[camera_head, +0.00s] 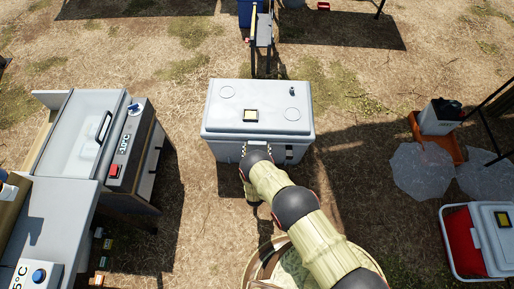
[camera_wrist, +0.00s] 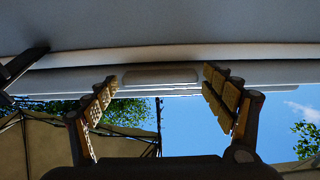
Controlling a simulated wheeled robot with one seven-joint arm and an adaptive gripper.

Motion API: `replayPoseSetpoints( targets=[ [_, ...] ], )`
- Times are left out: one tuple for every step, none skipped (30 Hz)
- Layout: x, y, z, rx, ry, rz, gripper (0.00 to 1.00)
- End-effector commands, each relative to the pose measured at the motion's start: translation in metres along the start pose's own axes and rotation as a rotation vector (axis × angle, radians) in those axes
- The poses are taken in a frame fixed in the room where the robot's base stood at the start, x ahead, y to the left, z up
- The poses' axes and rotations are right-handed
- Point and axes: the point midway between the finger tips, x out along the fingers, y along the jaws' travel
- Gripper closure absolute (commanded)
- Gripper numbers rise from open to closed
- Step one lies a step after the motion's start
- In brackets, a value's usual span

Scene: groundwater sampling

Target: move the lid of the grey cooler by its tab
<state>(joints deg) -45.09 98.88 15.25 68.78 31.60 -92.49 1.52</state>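The grey cooler (camera_head: 225,151) stands on the ground ahead of me in the head view. Its pale lid (camera_head: 223,112) looks closed, with a small yellow-framed dark panel on top. My gripper (camera_head: 257,148) is at the cooler's front edge, with my arm hiding part of the front. In the wrist view my gripper (camera_wrist: 160,98) is open, with its two padded fingers apart. A light flat piece, seemingly the tab (camera_wrist: 160,76), shows between and beyond the fingers on the lid's edge. I cannot tell whether either finger touches it.
A grey chest unit (camera_head: 74,132) with a temperature display stands at the left. A red and white cooler (camera_head: 465,240) is at the lower right. Bare ground surrounds the grey cooler.

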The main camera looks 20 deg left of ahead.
Motion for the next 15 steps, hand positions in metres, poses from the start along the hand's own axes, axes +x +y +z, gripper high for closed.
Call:
replayPoseSetpoints(
  targets=[
    [-0.0001, 0.0000, 0.0001, 0.000, 0.000, 0.000, 0.23],
    [-0.0001, -0.0001, 0.0000, 0.000, 0.000, 0.000, 0.24],
    [-0.0001, -0.0001, 0.0001, 0.000, 0.000, 0.000, 0.27],
    [-0.0001, 0.0000, 0.0001, 0.000, 0.000, 0.000, 0.28],
    [-0.0001, 0.0000, 0.0001, 0.000, 0.000, 0.000, 0.30],
    [-0.0001, 0.0000, 0.0001, 0.000, 0.000, 0.000, 0.32],
    [-0.0001, 0.0000, 0.0001, 0.000, 0.000, 0.000, 0.34],
    [-0.0001, 0.0000, 0.0001, 0.000, 0.000, 0.000, 0.36],
    [-0.0001, -0.0001, 0.0001, 0.000, 0.000, 0.000, 0.38],
    [-0.0002, -0.0001, 0.0001, 0.000, 0.000, 0.000, 0.40],
    [-0.0002, -0.0001, 0.0001, 0.000, 0.000, 0.000, 0.41],
    [-0.0002, -0.0001, 0.0001, 0.000, 0.000, 0.000, 0.44],
    [-0.0002, -0.0001, 0.0001, 0.000, 0.000, 0.000, 0.45],
    [-0.0002, 0.0000, 0.0002, 0.000, 0.000, 0.000, 0.47],
    [-0.0002, 0.0000, 0.0002, 0.000, 0.000, 0.000, 0.49]
  ],
)
